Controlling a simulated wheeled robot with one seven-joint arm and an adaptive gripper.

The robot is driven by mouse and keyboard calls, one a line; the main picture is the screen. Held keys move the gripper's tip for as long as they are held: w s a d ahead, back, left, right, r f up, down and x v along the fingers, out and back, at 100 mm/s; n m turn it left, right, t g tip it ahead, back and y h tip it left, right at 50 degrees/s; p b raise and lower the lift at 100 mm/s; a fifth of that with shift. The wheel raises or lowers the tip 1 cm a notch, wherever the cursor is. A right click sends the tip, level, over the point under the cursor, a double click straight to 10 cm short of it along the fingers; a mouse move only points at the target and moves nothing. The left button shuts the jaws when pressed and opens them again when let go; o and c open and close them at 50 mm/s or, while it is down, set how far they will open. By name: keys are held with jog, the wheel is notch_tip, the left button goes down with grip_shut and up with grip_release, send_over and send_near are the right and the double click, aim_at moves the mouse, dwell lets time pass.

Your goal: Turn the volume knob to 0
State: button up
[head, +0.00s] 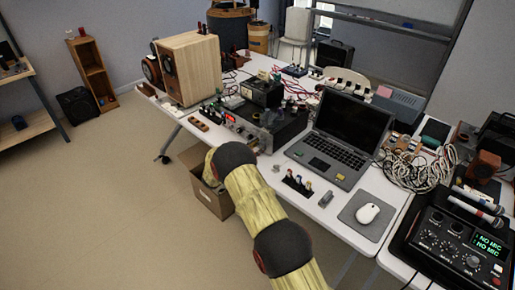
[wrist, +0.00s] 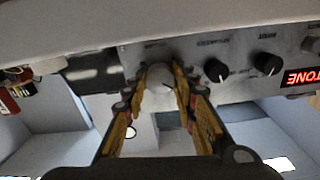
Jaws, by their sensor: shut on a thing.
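The amplifier (head: 286,128) is a dark unit on the white table, with a red lit display on its front. In the wrist view its silver panel (wrist: 232,88) appears upside down. A large pale round knob (wrist: 160,78) sits on that panel, with a small label beside it too blurred to read surely. My gripper (wrist: 160,71) is shut on this knob, one yellow-brown finger on each side. The knob's pointer cannot be read clearly. In the head view my arm hides most of the gripper and knob.
Two black knobs (wrist: 216,70) and a red display (wrist: 302,77) share the panel. A wooden speaker (head: 189,68) stands left of the amplifier, an open laptop (head: 345,139) right. A cardboard box (head: 211,196) is below the table edge; open floor lies left.

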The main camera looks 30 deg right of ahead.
jog(key=c, duration=0.4)
jog(key=shift+n+p, duration=0.3)
jog(key=shift+r+n+p, duration=0.15)
jog(key=shift+n+p, duration=0.95)
jog(key=shift+n, duration=0.1)
jog(key=n+p, duration=0.2)
jog(key=n, duration=0.1)
jog(key=shift+n, duration=0.4)
jog(key=n+p, duration=0.2)
jog(key=n, duration=0.2)
jog(key=n+p, duration=0.1)
jog(key=n, duration=0.4)
jog(key=shift+n, duration=0.3)
